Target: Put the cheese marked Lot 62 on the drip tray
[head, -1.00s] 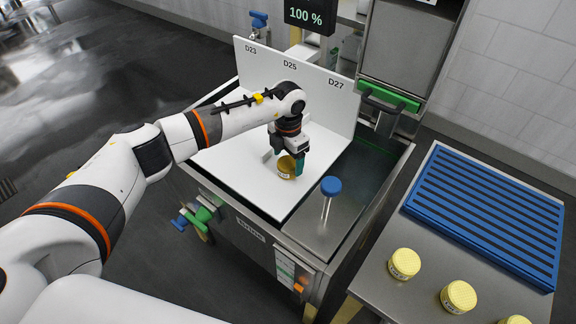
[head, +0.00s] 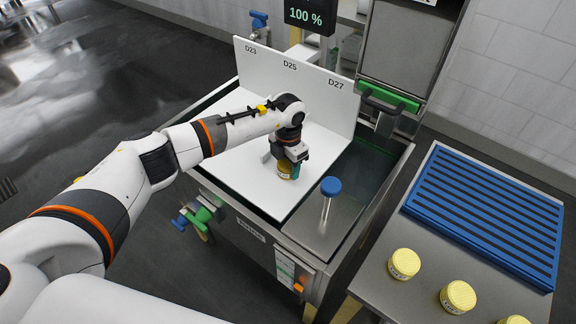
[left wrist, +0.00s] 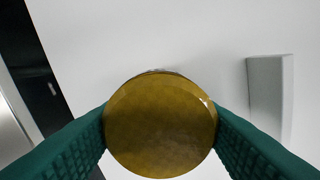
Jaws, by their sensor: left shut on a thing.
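My left gripper (head: 291,168) is shut on an amber cheese (head: 284,172) over the white board (head: 240,155). In the left wrist view the cheese (left wrist: 160,127) shows its round amber face between the two green fingers. A pale label patch shows on its side in the head view, but its writing is too small to read. I cannot tell whether the cheese touches the board. A blue slatted tray (head: 412,204), which looks like the drip tray, lies on the steel table at the right. My right gripper is not in view.
Pale yellow cheeses (head: 404,264) stand on the steel table (head: 385,290) in front of the blue tray. A blue-capped rod (head: 331,187) stands upright right of the board. An upright panel (head: 300,82) marked D23, D25 and D27 closes the board's back. The blue tray is empty.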

